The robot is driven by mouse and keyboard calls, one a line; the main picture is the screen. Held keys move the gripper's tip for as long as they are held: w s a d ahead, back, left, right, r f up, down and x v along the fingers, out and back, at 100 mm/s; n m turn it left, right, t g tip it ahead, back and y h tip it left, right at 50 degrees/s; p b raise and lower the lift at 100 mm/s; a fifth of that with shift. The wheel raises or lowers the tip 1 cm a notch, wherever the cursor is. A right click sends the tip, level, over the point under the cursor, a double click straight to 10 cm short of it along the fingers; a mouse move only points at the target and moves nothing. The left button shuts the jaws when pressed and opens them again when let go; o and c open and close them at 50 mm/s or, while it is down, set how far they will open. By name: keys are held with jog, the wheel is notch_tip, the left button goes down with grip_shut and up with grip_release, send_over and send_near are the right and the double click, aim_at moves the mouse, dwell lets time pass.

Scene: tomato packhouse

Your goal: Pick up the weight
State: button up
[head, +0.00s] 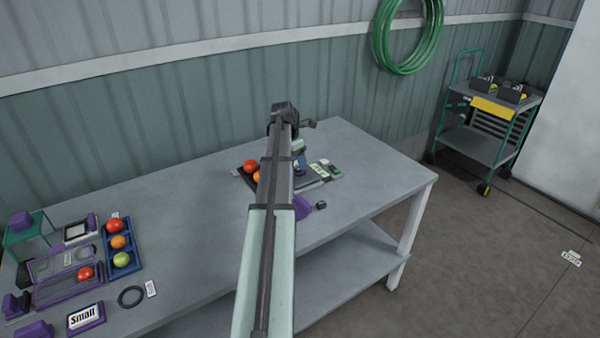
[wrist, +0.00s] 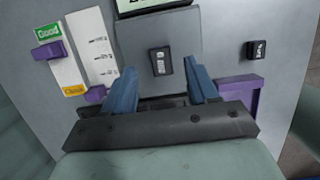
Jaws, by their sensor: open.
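A small dark block with a white mark, which looks like the weight (wrist: 256,50), stands at the right in the wrist view, by a purple bracket. In the head view a small dark block (head: 321,205) on the table, right of a purple part, seems to be the same one. My gripper (wrist: 163,88) has its two blue fingers apart with nothing held between them. The fingers point at a grey device (wrist: 158,35) with a dark switch (wrist: 164,65) on it. The weight is outside the fingers, to their right. In the head view my arm hides much of this station.
A card with green and yellow labels (wrist: 68,70) and purple clips lies left of the fingers. A blue tray (head: 123,262) of tomatoes, a black ring (head: 131,296) and a "Small" sign (head: 86,317) are at the table's left. The table's right end is clear.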

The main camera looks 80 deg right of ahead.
aim_at(300, 171)
jog(key=x, duration=0.3)
jog(key=shift+a+f, duration=0.15)
jog(key=shift+f, duration=0.05)
grip_shut()
dwell(0.4)
